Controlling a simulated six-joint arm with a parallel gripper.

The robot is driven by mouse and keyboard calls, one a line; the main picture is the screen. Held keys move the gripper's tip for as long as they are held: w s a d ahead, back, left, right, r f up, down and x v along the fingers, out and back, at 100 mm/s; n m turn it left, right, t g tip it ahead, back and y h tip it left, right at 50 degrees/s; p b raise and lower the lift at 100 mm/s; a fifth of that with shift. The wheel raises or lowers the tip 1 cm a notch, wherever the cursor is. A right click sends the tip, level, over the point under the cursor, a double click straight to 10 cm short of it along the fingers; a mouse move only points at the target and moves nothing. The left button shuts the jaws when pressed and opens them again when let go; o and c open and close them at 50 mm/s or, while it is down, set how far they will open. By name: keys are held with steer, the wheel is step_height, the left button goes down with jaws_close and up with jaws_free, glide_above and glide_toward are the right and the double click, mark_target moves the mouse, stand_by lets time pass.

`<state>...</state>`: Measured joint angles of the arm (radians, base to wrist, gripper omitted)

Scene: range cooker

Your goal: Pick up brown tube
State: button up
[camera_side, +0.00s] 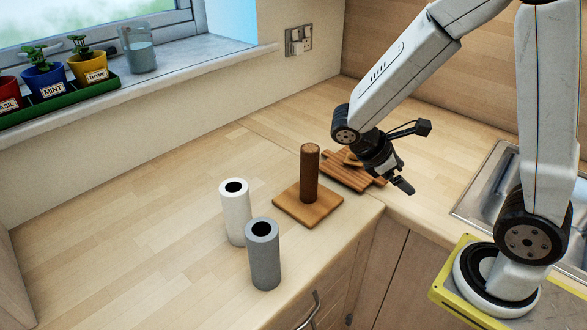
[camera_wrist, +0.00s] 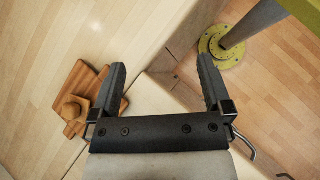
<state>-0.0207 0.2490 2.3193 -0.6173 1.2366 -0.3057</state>
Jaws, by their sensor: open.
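The brown tube (camera_side: 309,174) stands upright in the middle of a square wooden base (camera_side: 288,207) near the counter's front edge in the side view. Its top looks filled, and I cannot tell whether a peg is inside. My gripper (camera_side: 398,178) is to the right of the tube, apart from it, above the counter's corner. In the wrist view my gripper (camera_wrist: 162,66) has its two fingers spread wide with nothing between them. I cannot make out the brown tube in the wrist view.
A white tube (camera_side: 235,215) and a grey tube (camera_side: 263,258) stand upright left of the base. Striped wooden boards (camera_side: 345,176) lie behind it and show in the wrist view (camera_wrist: 85,80). A sink (camera_side: 481,200) is at right. The left counter is clear.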

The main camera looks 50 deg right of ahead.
steer(key=w+a+r+n+t+h, duration=0.1)
steer(key=w+a+r+n+t, duration=0.3)
steer(key=w+a+n+t, duration=0.35)
steer(key=w+a+r+n+t+h, duration=0.2)
steer(key=w+a+r+n+t, duration=0.2)
steer(key=w+n+t, duration=0.55)
steer(key=n+g, duration=0.1)
steer(key=n, duration=0.1)
glide_toward(309, 148)
steer(key=shift+r+x, duration=0.2)
steer(key=shift+x, duration=0.9)
steer(key=shift+d, duration=0.1)
steer(key=shift+x, duration=1.3)
steer(key=shift+f, duration=0.1)
steer(key=shift+x, duration=2.55)
